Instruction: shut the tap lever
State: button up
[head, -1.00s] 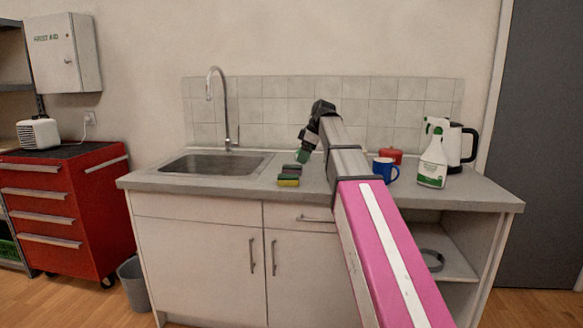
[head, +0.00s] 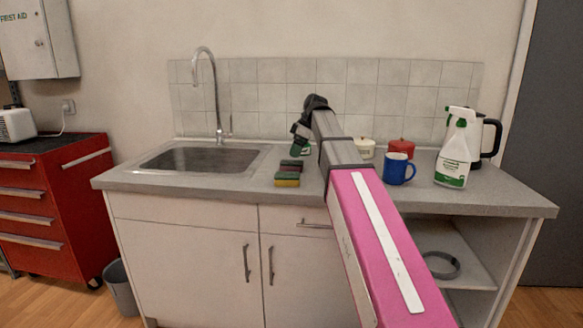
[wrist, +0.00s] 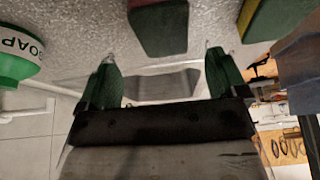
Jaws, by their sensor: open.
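The chrome tap (head: 215,95) stands behind the sink (head: 200,160) in the head view, with a tall curved spout. Its thin lever (head: 230,123) shows at the right of its base and looks roughly upright; it is too small to tell more. I can make out no water stream. My gripper (head: 296,150) is over the counter to the right of the tap and lever, apart from both. In the wrist view its two green-tipped fingers (wrist: 162,62) are spread with nothing between them. The tap and lever are not recognisable in the wrist view.
Sponges (head: 288,178) lie on the counter below my gripper; two blocks also show in the wrist view (wrist: 158,25). A soap bottle (wrist: 18,55) is close by. A blue mug (head: 397,169), red pot (head: 402,147), spray bottle (head: 455,155) and kettle (head: 489,140) stand right.

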aim_at(292, 162)
jog(key=shift+s+x, duration=0.2)
jog(key=shift+x, duration=2.95)
jog(key=shift+d+f, duration=0.1)
jog(key=shift+d, duration=0.1)
jog(key=shift+c, duration=0.3)
jog(key=c, duration=1)
